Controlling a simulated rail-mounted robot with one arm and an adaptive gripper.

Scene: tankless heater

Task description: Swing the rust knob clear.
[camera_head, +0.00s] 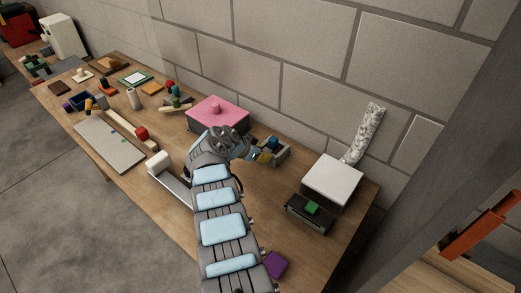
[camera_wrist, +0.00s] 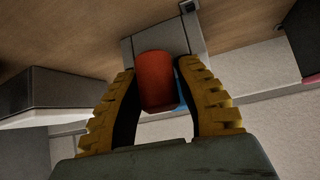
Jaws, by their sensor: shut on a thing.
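In the wrist view, the rust knob (camera_wrist: 157,82) is a rounded orange-red piece between my two yellow ribbed fingers. It stands in front of a pale grey plate (camera_wrist: 143,40), and a blue part (camera_wrist: 183,92) shows beside it, partly hidden by the right finger. My gripper (camera_wrist: 160,92) is shut on the knob. In the head view, my gripper (camera_head: 264,157) is at a small grey fixture (camera_head: 284,153) with a blue piece (camera_head: 273,142) on top, between the pink box and the white box. The knob is hidden there by my gripper.
The pink box (camera_head: 218,113) stands left of my gripper. The white box (camera_head: 333,180) and a dark tray with a green block (camera_head: 312,208) stand to its right. A speckled pipe (camera_head: 365,132) leans behind, near the block wall. Bare tabletop lies in front of the fixture.

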